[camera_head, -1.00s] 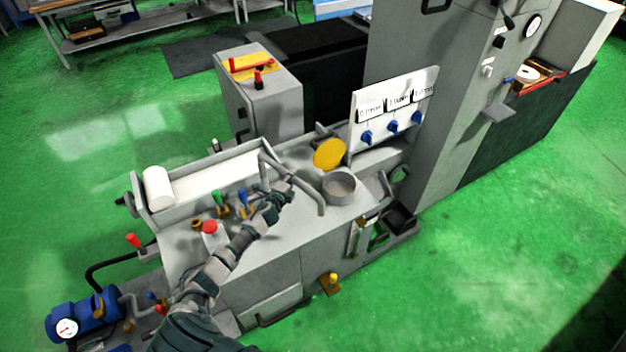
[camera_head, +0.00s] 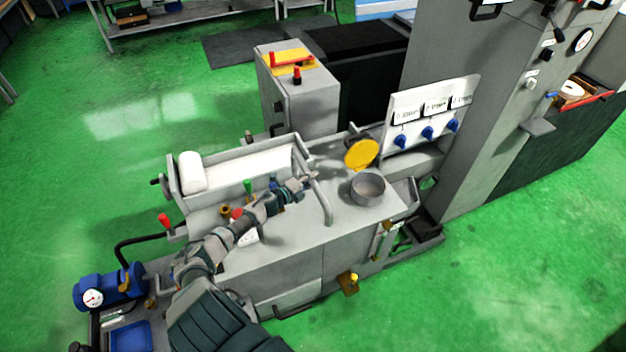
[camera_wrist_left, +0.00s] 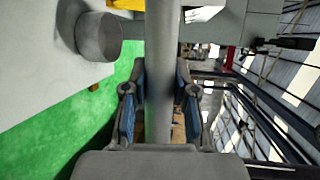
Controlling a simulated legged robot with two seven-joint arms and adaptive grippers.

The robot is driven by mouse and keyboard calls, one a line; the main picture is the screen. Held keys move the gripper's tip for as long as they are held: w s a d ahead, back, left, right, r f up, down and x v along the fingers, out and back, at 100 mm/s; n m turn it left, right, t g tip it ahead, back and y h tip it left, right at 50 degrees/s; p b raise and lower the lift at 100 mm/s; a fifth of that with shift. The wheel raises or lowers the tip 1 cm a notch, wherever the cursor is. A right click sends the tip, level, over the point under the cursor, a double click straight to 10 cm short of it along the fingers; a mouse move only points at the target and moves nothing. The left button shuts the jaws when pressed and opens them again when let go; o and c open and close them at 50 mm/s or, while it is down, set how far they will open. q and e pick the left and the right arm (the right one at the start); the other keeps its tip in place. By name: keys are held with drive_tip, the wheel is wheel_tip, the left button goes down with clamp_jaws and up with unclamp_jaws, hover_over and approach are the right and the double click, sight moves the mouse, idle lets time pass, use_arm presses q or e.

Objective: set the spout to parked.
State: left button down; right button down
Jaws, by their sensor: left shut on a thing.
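The spout (camera_head: 323,203) is a grey bent pipe on the grey machine bench, left of a round grey cup (camera_head: 368,189). Its free end points toward the front edge of the bench top. My left gripper (camera_head: 308,180) is at the pipe from the left. In the left wrist view the pipe (camera_wrist_left: 163,45) runs between the two blue-padded fingers (camera_wrist_left: 160,95), and the gripper is shut on it. The cup also shows there (camera_wrist_left: 98,37), apart from the pipe. My right gripper is not in view.
A yellow disc (camera_head: 362,153) stands behind the cup. A white panel (camera_head: 428,112) with blue knobs is at the back right. A trough with a white roll (camera_head: 192,171) lies behind my arm. Small coloured levers (camera_head: 248,187) stand close to my forearm.

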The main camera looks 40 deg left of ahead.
use_arm(q)
drive_tip(key=shift+a, duration=0.25)
drive_tip(key=c, duration=0.9)
unclamp_jaws()
drive_tip(key=shift+a+f, duration=0.15)
drive_tip(key=shift+s, duration=0.6)
drive_tip(key=s, duration=0.3)
drive_tip(key=s+r, duration=0.1)
drive_tip(key=s, duration=0.3)
drive_tip(key=s+a+r, duration=0.1)
drive_tip(key=s, duration=0.2)
drive_tip(key=shift+s, duration=0.3)
